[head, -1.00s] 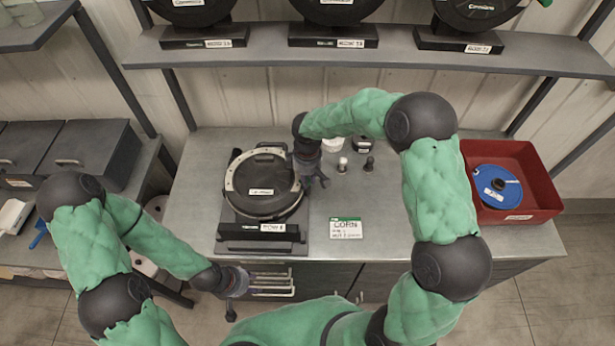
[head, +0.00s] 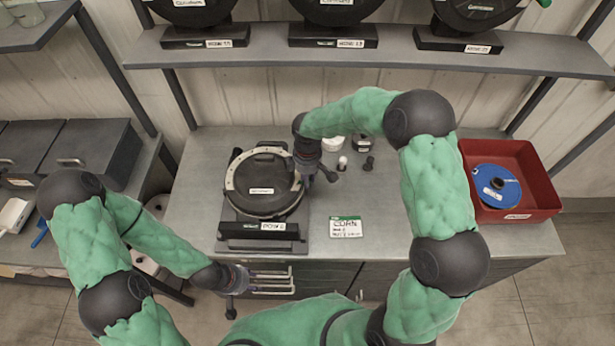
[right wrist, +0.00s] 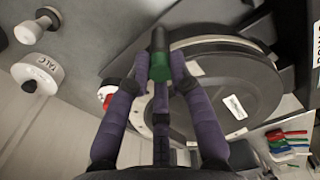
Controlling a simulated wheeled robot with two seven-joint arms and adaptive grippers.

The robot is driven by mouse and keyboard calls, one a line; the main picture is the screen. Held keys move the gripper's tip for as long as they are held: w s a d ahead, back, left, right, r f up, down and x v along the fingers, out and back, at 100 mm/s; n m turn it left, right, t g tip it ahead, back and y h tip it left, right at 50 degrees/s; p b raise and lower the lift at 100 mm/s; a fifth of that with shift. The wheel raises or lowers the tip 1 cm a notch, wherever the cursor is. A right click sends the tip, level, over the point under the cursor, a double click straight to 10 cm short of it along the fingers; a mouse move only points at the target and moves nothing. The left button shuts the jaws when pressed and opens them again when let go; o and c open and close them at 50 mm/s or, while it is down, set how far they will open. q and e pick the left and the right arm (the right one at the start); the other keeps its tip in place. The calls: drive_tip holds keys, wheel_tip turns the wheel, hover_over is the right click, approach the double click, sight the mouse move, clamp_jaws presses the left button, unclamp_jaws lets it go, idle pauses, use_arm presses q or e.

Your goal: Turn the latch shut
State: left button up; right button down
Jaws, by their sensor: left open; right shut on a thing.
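The seed meter (head: 262,205) is a round black housing with a pale rim, standing on a dark base on the bench. Its round lid shows again in the right wrist view (right wrist: 235,85). A latch handle with a green grip (right wrist: 160,66) stands at the near edge of the lid in the right wrist view. My right gripper (right wrist: 160,75) is shut on this handle, its purple fingers around it. In the head view my right gripper (head: 325,172) is at the meter's right side and hides the latch. My left gripper (head: 238,279) is open and empty before the bench's front edge.
A white TALC tub (right wrist: 37,72) and small dark and pale knobbed items (head: 367,163) stand behind and right of the meter. A CORN card (head: 346,227) lies in front. A red tray (head: 530,165) holds a blue disc (head: 500,185). Bench between card and tray is clear.

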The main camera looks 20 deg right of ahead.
drive_tip(key=c, duration=1.1)
unclamp_jaws()
drive_tip(key=shift+a, duration=0.1)
drive_tip(key=shift+r, duration=0.1)
wheel_tip(320, 180, up, 12)
